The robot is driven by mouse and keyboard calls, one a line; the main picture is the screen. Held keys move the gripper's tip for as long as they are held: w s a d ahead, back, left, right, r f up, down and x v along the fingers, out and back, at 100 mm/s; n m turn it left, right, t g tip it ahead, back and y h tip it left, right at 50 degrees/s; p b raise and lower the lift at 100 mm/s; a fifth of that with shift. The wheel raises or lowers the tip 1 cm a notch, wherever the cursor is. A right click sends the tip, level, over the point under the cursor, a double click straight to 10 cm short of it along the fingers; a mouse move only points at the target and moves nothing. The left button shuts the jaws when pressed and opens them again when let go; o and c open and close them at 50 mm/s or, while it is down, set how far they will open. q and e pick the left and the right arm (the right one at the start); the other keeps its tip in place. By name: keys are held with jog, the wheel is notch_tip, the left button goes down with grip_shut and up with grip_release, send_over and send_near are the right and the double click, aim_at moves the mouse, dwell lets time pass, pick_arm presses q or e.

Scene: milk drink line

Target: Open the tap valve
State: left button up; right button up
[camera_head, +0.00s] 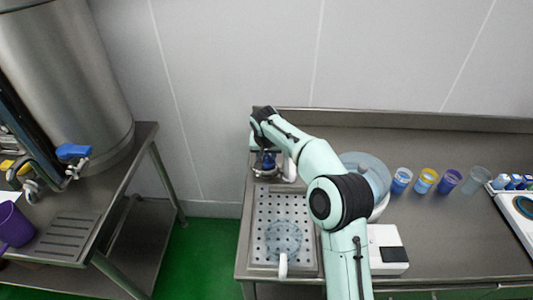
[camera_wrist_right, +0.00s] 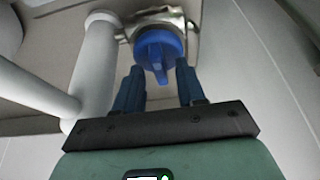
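A blue valve knob (camera_wrist_right: 157,50) with a raised grip bar sits on a pale metal fitting in the right wrist view. My right gripper (camera_wrist_right: 158,82) is open, with one dark blue finger on each side of the knob's lower part. I cannot tell whether the fingers touch it. In the head view my right gripper (camera_head: 265,163) is small and partly hidden by my wrist, at the back of the perforated drip tray (camera_head: 258,255). My left gripper is not in view.
A clear jug (camera_head: 283,240) stands on the drip tray. A clear bowl (camera_head: 375,172), coloured cups (camera_head: 426,180) and a white scale-like box (camera_head: 388,250) are right of my arm. Another table at left holds a steel tank (camera_head: 65,80) with a blue-handled tap (camera_head: 73,152) and a purple cup (camera_head: 14,226).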

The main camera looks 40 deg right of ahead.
grip_shut()
